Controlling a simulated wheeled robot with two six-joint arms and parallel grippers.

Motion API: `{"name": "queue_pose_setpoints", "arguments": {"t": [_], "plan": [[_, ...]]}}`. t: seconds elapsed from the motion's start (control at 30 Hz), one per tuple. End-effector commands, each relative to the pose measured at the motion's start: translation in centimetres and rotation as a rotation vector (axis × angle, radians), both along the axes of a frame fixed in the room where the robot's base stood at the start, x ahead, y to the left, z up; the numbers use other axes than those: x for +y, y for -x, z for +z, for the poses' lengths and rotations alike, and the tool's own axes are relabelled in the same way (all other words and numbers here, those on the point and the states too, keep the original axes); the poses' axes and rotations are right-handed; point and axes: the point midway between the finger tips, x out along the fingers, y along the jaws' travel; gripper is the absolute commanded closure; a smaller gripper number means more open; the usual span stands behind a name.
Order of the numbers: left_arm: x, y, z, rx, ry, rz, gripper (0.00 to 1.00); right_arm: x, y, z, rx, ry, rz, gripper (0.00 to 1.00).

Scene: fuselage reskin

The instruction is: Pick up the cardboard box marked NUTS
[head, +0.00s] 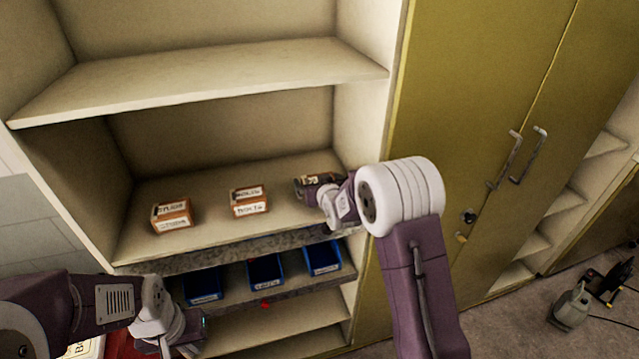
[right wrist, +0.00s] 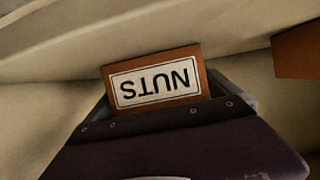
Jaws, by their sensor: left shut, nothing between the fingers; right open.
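The brown cardboard box marked NUTS (right wrist: 155,83) is close up in the right wrist view, its white label upside down. In the head view it is on the middle shelf at the right, largely hidden by my right gripper (head: 314,183). In the right wrist view my right gripper (right wrist: 168,104) is open, with its dark fingers around the box's lower part. I cannot tell whether they touch it. My left gripper (head: 192,338) is shut and empty at the lower left of the head view, below and away from the middle shelf.
Two similar labelled boxes stand left of my right gripper on the middle shelf (head: 200,212): one at the left (head: 172,215), one in the middle (head: 249,201). Several blue bins (head: 266,270) sit on the shelf below. An upper shelf (head: 200,82) hangs above. Yellow cabinet doors (head: 460,110) stand at the right.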

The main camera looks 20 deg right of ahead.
Motion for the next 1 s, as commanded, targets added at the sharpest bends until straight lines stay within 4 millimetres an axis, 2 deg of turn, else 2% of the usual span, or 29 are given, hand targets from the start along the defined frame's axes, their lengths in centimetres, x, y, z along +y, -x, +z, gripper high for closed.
{"name": "queue_pose_setpoints", "arguments": {"t": [0.27, 0.5, 0.57, 0.83, 0.93, 1.0], "plan": [[0.0, 0.0, 0.1, 0.0, 0.0, 0.0, 1.0, 0.0, -0.5, -0.3, 0.0, 0.0, 0.0, 0.0], [0.0, 0.0, 0.1, 0.0, 0.0, 0.0, 1.0, 0.0, -0.5, -0.2, -0.001, 0.0, 0.0, 0.67], [0.0, 0.0, 0.1, 0.0, 0.0, 0.0, 1.0, 0.0, -0.5, -0.1, -0.005, 0.0, 0.0, 0.8], [0.0, 0.0, 0.1, 0.0, 0.0, 0.0, 1.0, 0.0, -0.5, 0.3, -0.007, 0.0, 0.0, 0.8], [0.0, 0.0, -0.1, 0.0, 0.0, 0.0, 1.0, 0.0, -0.6, 1.4, -0.009, 0.001, 0.0, 0.8], [0.0, 0.0, -0.3, 0.0, 0.0, 0.0, 1.0, 0.0, -0.6, 2.8, -0.012, 0.001, 0.0, 0.8]]}}
